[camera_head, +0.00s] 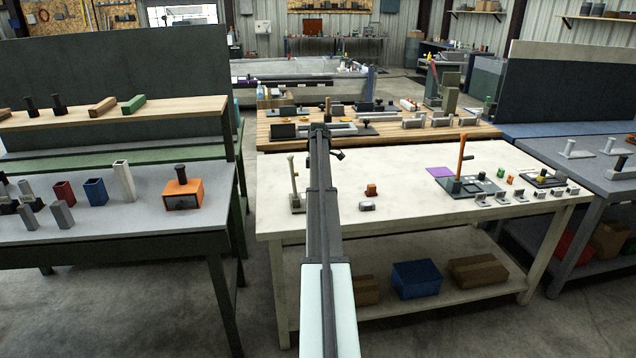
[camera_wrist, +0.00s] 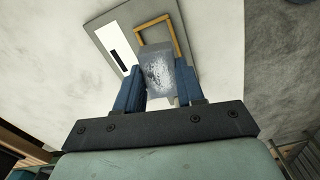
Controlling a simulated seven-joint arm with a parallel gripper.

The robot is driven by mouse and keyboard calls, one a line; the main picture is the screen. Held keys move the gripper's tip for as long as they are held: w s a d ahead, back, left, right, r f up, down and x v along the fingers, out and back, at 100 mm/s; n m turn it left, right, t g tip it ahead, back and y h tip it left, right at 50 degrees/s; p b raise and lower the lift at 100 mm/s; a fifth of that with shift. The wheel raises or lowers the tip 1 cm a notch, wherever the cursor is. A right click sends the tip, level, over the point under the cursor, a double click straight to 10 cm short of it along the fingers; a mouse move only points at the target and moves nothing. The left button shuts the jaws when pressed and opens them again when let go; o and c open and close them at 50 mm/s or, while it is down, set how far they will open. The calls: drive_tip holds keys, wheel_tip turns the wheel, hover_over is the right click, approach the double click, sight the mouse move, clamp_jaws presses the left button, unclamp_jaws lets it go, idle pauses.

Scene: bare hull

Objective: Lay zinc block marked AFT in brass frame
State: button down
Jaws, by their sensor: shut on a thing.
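In the wrist view my gripper (camera_wrist: 161,88) is shut on a pale grey, mottled zinc block (camera_wrist: 160,72), with one blue finger on each side of it. No AFT mark can be read on the face I see. Beyond the block, the brass frame (camera_wrist: 180,40) lies on a grey plate (camera_wrist: 101,32). The block covers the lower part of the frame in this view, and its height over the frame cannot be told. In the head view my arm hides the gripper, the block and the frame.
The grey plate also bears a white and black strip (camera_wrist: 114,45) left of the frame.

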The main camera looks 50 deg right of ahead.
drive_tip(key=shift+n, duration=1.1)
drive_tip(key=shift+f, duration=0.15)
drive_tip(key=shift+f, duration=3.15)
drive_tip(key=c, duration=0.6)
unclamp_jaws()
wheel_tip(320, 180, up, 14)
drive_tip(key=shift+f, duration=0.1)
drive_tip(key=shift+w, duration=0.1)
